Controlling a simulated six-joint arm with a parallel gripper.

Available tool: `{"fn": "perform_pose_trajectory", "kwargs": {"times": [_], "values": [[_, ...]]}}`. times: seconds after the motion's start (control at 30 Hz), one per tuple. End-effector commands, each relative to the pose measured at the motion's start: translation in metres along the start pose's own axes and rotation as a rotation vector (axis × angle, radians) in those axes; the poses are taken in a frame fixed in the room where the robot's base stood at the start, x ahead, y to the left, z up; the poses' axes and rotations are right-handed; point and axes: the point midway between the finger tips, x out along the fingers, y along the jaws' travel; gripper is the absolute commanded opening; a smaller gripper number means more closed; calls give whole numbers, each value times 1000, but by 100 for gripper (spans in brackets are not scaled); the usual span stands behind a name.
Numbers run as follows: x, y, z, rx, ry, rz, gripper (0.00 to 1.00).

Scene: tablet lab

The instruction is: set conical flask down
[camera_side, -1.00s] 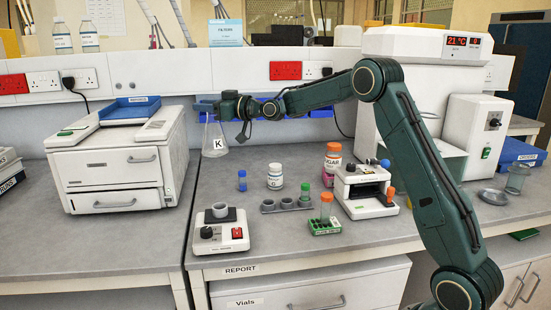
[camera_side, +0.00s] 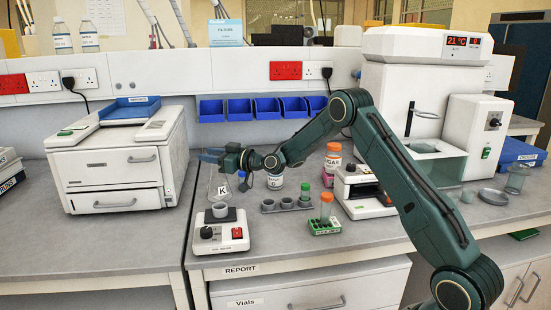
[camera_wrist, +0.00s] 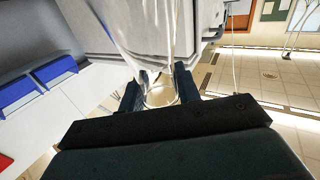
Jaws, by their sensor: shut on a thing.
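The conical flask (camera_side: 222,183) is clear glass with a white label marked K, hanging upright below my gripper in the side view. My gripper (camera_side: 212,157) is shut on its upper part. In the wrist view the flask's glass (camera_wrist: 160,95) shows between the two dark fingers of my gripper (camera_wrist: 160,88). I cannot tell whether the flask's base touches the bench.
A white printer-like machine (camera_side: 118,165) stands to the left. To the right are a grey rack (camera_side: 286,205), a green rack (camera_side: 325,227) and a white instrument (camera_side: 365,190). A bottle (camera_side: 275,180) stands partly behind my arm. Blue bins (camera_side: 265,108) line the back wall.

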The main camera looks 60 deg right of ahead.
Motion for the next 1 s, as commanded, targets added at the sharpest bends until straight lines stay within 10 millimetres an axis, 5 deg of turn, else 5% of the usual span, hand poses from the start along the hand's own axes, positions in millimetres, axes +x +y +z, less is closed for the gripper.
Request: {"fn": "perform_pose_trajectory", "kwargs": {"times": [0.27,0.6,1.0], "values": [[0,0,5,0,0,1,0],[0,-1,40,1,0,2,0],[0,-2,44,0,1,1,0]]}}
